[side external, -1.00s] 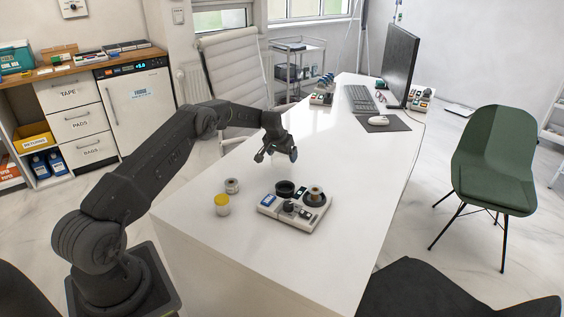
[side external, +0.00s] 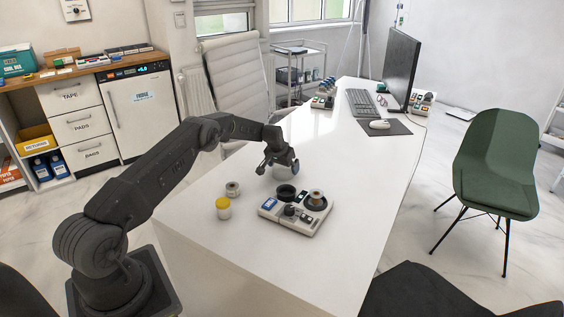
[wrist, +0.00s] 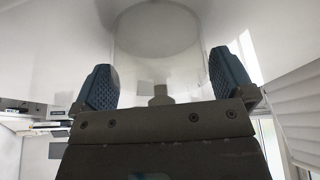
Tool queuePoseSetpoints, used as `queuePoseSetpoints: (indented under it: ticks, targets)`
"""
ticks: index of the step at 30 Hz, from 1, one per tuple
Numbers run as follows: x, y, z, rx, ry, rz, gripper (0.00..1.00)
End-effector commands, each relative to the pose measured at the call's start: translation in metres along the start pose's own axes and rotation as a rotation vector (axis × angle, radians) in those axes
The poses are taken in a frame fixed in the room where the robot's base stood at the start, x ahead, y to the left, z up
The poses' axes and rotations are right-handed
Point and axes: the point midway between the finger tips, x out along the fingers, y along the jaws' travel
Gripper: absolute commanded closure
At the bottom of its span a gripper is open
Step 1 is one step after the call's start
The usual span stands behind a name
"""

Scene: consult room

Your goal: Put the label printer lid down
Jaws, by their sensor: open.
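A white, low device (side external: 296,212) lies on the near part of the desk (side external: 265,258). It has a blue panel, a dark knob, a black round cup and a roll-like part with an orange-brown centre. I cannot tell surely whether it is the label printer, and I see no raised lid. My gripper (side external: 278,168) hangs above the desk, behind and a little left of the device, apart from it. In the wrist view my gripper (wrist: 163,78) has its blue pads wide apart. A pale round shape and a small grey stub show beyond them; I cannot tell what they are.
A yellow-topped jar (side external: 223,208) and a small grey cylinder (side external: 233,189) stand left of the device. Farther back are a monitor (side external: 401,66), a keyboard (side external: 360,102), a mouse (side external: 380,125) and more small devices (side external: 323,98). The desk's middle is clear.

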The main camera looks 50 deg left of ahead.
Motion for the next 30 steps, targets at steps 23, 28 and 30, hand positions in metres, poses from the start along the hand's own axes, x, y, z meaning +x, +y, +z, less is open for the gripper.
queuePoseSetpoints:
  ticks: [23, 28, 30]
  targets:
    - [-0.116, 0.000, -0.001, -0.001, 0.001, 0.000, 0.00]
    - [-0.139, 0.010, -0.003, 0.011, 0.007, 0.004, 0.00]
    - [-0.163, 0.024, -0.002, 0.027, 0.013, 0.010, 0.00]
